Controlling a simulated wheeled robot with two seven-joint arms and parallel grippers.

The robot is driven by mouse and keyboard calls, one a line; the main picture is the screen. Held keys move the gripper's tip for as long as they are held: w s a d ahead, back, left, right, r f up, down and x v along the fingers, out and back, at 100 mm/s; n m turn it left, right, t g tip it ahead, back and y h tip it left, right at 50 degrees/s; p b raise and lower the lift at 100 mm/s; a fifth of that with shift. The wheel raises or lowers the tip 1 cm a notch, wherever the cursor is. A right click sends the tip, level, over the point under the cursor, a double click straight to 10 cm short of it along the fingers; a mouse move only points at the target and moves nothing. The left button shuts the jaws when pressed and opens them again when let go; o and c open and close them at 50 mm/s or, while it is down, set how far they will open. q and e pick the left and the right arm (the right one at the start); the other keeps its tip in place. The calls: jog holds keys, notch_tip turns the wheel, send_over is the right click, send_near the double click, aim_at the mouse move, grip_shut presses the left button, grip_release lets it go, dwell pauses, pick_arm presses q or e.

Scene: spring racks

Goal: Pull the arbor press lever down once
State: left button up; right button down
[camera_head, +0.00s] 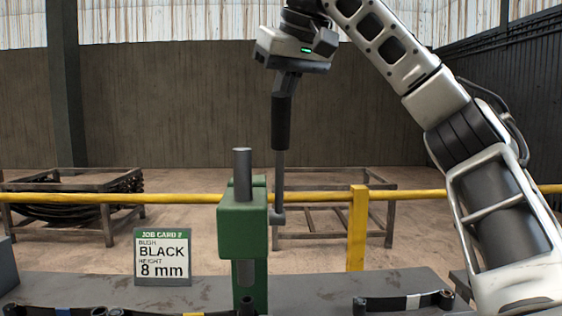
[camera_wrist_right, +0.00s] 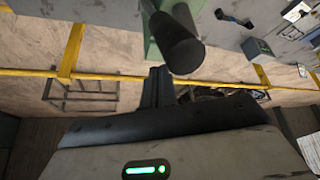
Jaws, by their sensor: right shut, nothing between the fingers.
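The green arbor press (camera_head: 243,220) stands on the bench, with its grey ram (camera_head: 242,175) sticking up from the top. Its lever (camera_head: 280,180) is a grey rod standing nearly upright on the press's right side, with a black grip (camera_head: 281,125) at the upper end. My right gripper (camera_head: 286,88) is at the top of the grip, shut and empty. In the right wrist view the shut fingers (camera_wrist_right: 157,75) are beside the end of the black grip (camera_wrist_right: 184,50); I cannot tell whether they touch. My left gripper is not in view.
A job card (camera_head: 163,257) reading "BUSH BLACK HEIGHT 8 mm" stands on the grey bench (camera_head: 330,284), left of the press. Dark strips with small parts lie along the near edge. A yellow rail (camera_head: 357,230) and metal racks (camera_head: 335,200) are behind.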

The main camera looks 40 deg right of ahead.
aim_at(284, 115)
jog(key=shift+s+a+p, duration=0.35)
jog(key=shift+s+a, duration=0.7)
jog(key=shift+s, duration=0.15)
pick_arm(q)
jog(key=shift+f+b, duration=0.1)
jog(key=shift+b, duration=0.35)
pick_arm(e)
jog(key=shift+s+a+f, duration=1.15)
jog(key=shift+s+f, duration=0.05)
jog(key=shift+s, duration=0.2)
jog(key=shift+s+a+f+b, duration=0.5)
jog(key=shift+s+f, duration=0.1)
jog(key=shift+f, duration=0.2)
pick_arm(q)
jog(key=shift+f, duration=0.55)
pick_arm(e)
jog(key=shift+s+a+f, duration=0.55)
jog(key=shift+s+f, duration=0.05)
jog(key=shift+f, duration=0.1)
